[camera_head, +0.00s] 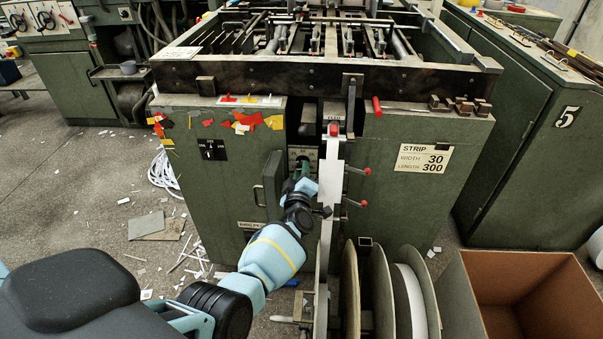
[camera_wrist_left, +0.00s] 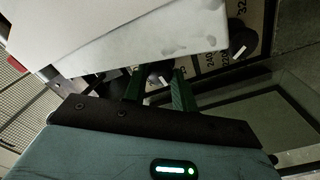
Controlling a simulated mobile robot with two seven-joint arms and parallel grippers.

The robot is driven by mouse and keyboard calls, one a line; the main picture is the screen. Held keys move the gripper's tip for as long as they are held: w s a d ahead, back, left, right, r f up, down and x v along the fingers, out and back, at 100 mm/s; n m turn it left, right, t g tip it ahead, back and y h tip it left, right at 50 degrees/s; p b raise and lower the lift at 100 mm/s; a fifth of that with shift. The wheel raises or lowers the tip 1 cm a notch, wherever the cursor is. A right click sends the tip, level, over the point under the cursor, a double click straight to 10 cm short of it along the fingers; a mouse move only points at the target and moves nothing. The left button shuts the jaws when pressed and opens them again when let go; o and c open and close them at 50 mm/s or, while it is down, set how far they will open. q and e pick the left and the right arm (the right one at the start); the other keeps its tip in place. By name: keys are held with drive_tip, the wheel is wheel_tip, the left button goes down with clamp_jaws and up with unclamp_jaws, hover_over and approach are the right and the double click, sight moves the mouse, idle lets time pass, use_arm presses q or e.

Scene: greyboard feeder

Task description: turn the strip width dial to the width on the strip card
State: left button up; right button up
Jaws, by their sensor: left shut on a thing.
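A small dial panel (camera_head: 302,152) sits in the recess at the machine's middle, mostly hidden by my left gripper (camera_head: 303,177). In the left wrist view my left gripper (camera_wrist_left: 160,90) has its green fingers shut on a dark knob (camera_wrist_left: 159,77) with a white pointer. A second dark knob (camera_wrist_left: 242,42) with a white mark stands up and right of it. Printed numbers, one like 32, show beside the knobs, partly hidden. I cannot tell which knob is the width dial. My right gripper is not in view.
A pale upright strip (camera_head: 329,220) runs just right of my left gripper, with red-knobbed levers (camera_head: 364,203) beside it. A pale slab (camera_wrist_left: 140,35) covers much of the upper left wrist view. Reels (camera_head: 383,295) and an open cardboard box (camera_head: 530,275) stand at the lower right.

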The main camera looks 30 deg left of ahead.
use_arm(q)
drive_tip(key=shift+m, duration=1.4)
drive_tip(key=o, duration=1)
drive_tip(key=p+v, duration=0.3)
drive_tip(key=v, duration=0.5)
